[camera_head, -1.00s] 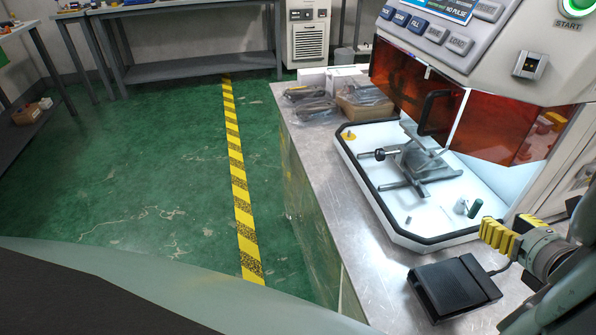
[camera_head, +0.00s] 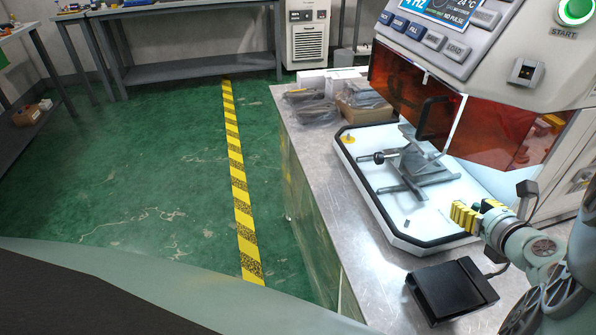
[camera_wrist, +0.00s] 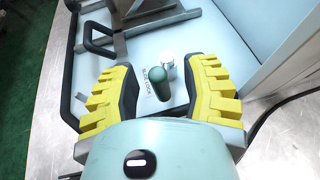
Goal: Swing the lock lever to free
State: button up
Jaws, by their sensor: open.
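The lock lever (camera_wrist: 173,95) has a dark green rounded grip. In the wrist view it lies between the two fingers of my gripper (camera_wrist: 163,78), with a visible gap on each side. A silver post (camera_wrist: 168,60) stands at the lever's far end, and small dark lettering is printed on the white tray beside it. My gripper, with yellow ribbed fingers, also shows in the head view (camera_head: 477,212) at the tray's right front corner. It is open and holds nothing. In the head view the gripper and wrist hide the lever.
The white tray (camera_head: 392,226) has a raised black rim and carries a grey metal slide fixture (camera_head: 420,165) with a black knob. A raised orange guard (camera_head: 417,95) hangs over the tray's back. A black pedal-like box (camera_head: 450,290) sits in front on the metal bench.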

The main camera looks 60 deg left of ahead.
grip_shut()
dwell(0.3)
